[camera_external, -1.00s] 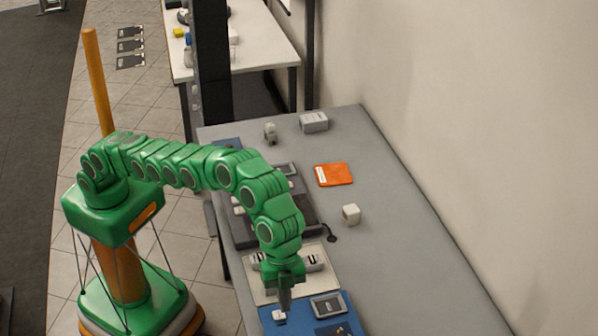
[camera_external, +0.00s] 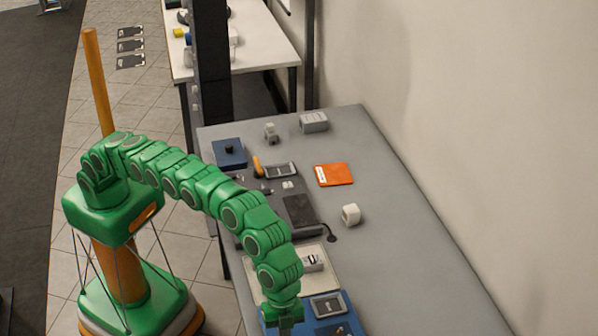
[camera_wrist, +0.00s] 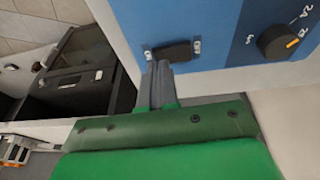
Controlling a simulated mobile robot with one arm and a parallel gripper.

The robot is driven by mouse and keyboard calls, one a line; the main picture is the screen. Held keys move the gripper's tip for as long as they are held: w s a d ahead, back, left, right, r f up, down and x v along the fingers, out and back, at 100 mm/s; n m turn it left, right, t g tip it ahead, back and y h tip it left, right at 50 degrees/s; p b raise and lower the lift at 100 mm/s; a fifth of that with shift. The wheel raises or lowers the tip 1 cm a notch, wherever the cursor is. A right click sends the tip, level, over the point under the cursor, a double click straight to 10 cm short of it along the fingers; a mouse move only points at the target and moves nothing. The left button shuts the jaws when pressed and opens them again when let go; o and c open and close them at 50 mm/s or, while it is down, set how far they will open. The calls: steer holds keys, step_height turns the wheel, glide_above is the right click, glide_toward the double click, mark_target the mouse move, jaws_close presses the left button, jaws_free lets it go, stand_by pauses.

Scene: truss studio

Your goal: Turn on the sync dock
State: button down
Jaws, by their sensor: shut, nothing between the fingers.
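No readable label names the sync dock. A blue-faced device (camera_external: 312,325) lies at the front end of the grey table, with a small display (camera_external: 328,305) on it. In the wrist view its blue panel (camera_wrist: 215,25) carries a black rocker switch (camera_wrist: 171,51) between two pale marked tabs, and a black knob (camera_wrist: 278,42) with an orange pointer line. My gripper (camera_external: 285,330) is over the left part of this device. In the wrist view my gripper (camera_wrist: 160,66) is shut and empty, its tips just below the rocker. I cannot tell whether they touch it.
A beige panel (camera_external: 262,284) lies directly behind the blue device. Further back are a dark panel (camera_external: 298,210), a small blue box (camera_external: 230,153), an orange pad (camera_external: 333,174), a white cube (camera_external: 351,214) and a grey box (camera_external: 313,122). The table's right side is mostly clear.

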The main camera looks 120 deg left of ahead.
steer(key=shift+d+f, duration=0.1)
steer(key=shift+f, duration=0.15)
stand_by(0.4)
steer(key=shift+s+f+y, duration=0.1)
steer(key=shift+f+y, duration=0.2)
steer(key=shift+t, duration=0.3)
steer(key=shift+r, duration=0.1)
steer(key=shift+w+a+r, duration=0.25)
steer(key=shift+w+a, duration=0.2)
steer(key=shift+w, duration=0.15)
steer(key=shift+r, duration=0.1)
